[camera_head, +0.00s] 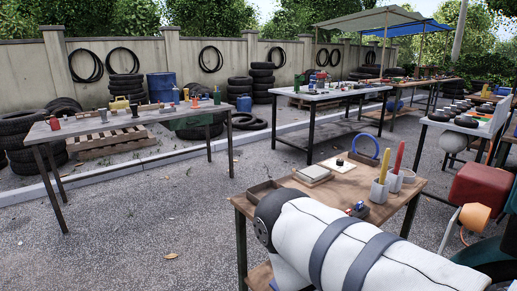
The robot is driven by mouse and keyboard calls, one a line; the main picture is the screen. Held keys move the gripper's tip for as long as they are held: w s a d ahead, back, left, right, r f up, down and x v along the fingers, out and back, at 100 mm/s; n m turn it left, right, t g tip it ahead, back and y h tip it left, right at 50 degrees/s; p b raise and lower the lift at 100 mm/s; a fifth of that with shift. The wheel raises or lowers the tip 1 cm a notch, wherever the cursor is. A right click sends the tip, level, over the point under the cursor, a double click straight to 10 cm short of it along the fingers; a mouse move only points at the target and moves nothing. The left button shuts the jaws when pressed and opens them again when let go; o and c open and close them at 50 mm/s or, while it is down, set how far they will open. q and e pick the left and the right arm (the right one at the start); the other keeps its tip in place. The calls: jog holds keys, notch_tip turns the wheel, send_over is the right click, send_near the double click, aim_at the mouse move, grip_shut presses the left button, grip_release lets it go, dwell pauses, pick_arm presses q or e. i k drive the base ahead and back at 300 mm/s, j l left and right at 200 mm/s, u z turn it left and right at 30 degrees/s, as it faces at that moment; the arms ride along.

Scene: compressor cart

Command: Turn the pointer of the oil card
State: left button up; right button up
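I cannot make out the oil card or its pointer for certain. A small white piece with a dark top (340,162) lies on the near wooden table (395,206), too small to read. A flat cream square (313,174) lies left of it; no pointer shows on it. Neither of my grippers is in view. A large white rounded shape with dark grey bands (318,236) fills the bottom right and hides the table's front part.
Yellow (383,166) and red (399,156) upright pieces stand in grey holders near a blue arch (364,149). A grey table (98,128) with small items stands left, another (330,97) behind. Open gravel (170,215) lies between. A red box (474,188) is at right.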

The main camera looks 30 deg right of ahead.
aim_at(340, 163)
jog(key=i+j, duration=0.1)
jog(key=i, duration=0.7)
jog(key=i+j, duration=0.15)
jog(key=i, duration=0.65)
jog(key=i+j, duration=0.1)
jog(key=i, duration=0.75)
jog(key=i+l+z, duration=0.1)
jog(key=i+z, duration=0.45)
jog(key=z, duration=0.25)
jog(key=i+z, duration=0.4)
jog(key=i+j+z, duration=0.15)
jog(key=z, duration=0.3)
jog(key=i+j+z, duration=0.25)
jog(key=z, duration=0.15)
